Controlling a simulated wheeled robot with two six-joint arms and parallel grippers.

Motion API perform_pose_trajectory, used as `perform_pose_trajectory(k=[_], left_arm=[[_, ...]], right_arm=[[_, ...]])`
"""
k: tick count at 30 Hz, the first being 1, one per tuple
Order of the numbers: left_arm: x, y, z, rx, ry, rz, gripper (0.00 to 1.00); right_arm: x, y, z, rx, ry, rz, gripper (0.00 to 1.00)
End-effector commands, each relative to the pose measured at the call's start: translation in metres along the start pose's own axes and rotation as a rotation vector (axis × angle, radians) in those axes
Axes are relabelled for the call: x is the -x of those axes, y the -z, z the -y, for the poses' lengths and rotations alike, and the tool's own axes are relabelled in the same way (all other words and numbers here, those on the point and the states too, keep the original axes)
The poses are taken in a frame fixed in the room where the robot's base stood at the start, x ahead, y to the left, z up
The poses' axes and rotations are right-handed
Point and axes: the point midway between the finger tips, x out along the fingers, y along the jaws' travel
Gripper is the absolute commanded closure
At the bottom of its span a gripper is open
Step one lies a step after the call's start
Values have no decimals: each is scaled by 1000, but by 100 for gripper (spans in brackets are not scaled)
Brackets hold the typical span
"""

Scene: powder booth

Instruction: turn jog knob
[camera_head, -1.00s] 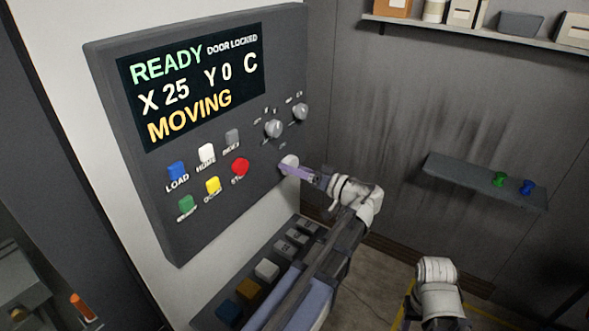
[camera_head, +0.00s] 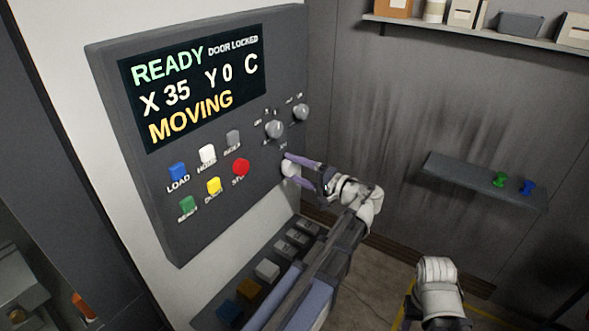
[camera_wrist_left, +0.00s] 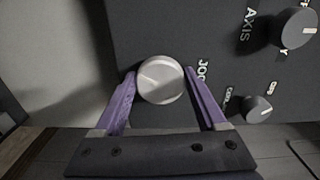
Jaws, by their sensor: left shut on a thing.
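The jog knob (camera_head: 287,169) is a pale round knob at the lower right of the grey control panel (camera_head: 218,225). In the left wrist view the jog knob (camera_wrist_left: 160,84) shows with a light line across its face and the lettering "JO…" beside it. My left gripper (camera_head: 290,166) reaches in from the front, its purple fingers one on each side of the knob. In the left wrist view my left gripper (camera_wrist_left: 160,76) is shut on the knob, with its face showing between the fingertips. My right gripper's fingers do not show.
The screen (camera_head: 192,85) reads READY, DOOR LOCKED, X 35, Y 0, C and MOVING. A red button (camera_head: 240,167) and other coloured buttons are left of the knob. Two grey knobs, the lower (camera_head: 274,129) and upper (camera_head: 300,112), are above it. A shelf (camera_head: 470,180) is at right.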

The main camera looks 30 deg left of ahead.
Motion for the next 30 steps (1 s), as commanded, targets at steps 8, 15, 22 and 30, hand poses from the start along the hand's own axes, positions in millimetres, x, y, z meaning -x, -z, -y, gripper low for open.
perform_pose_trajectory(k=[8,15,22,30], left_arm=[[0,0,1,-263,-1,-1,82],[0,0,1,-485,-1,-1,82],[0,1,2,-665,-2,-1,82],[0,1,2,-806,-2,-1,82]], right_arm=[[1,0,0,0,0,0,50],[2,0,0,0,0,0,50],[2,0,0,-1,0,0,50],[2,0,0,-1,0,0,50]])
